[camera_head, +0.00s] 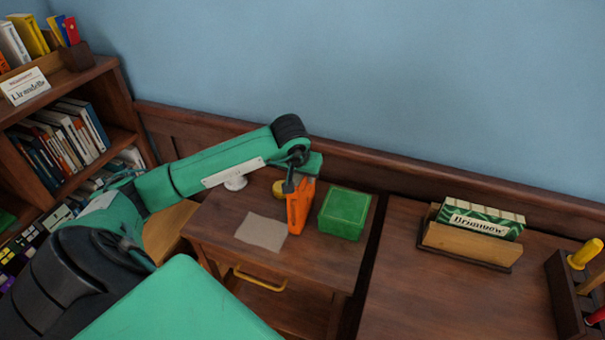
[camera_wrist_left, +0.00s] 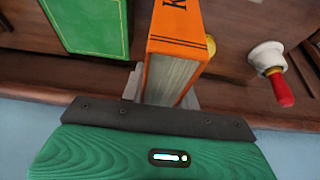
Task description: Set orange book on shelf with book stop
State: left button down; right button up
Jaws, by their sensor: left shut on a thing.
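The orange book (camera_head: 299,208) is upright between the fingers of my left gripper (camera_head: 301,178), above or on the small wooden table; I cannot tell if it touches the top. In the left wrist view the orange book (camera_wrist_left: 178,45) shows its spine with a dark letter and its pale page edges, with the fingers on both sides. At the upper left, a bookcase (camera_head: 118,90) bears several upright books on its top, with a dark brown block (camera_head: 77,56) at their right end that looks like a book stop. My right gripper is out of view.
A green box or book (camera_head: 344,213) lies right of the orange book. A grey sheet (camera_head: 262,232), a white bell (camera_head: 236,183) and a yellow object (camera_head: 278,188) are on the small table (camera_head: 215,222). A card (camera_head: 25,86) fronts the bookcase top. A wooden holder (camera_head: 468,245) stands right.

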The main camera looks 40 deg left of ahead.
pick_arm(q)
jog(key=shift+f+b, duration=0.2)
jog(key=shift+b, duration=0.1)
jog(key=c, duration=1)
grip_release()
jog(key=shift+c, duration=0.2)
jog(key=shift+r, duration=0.1)
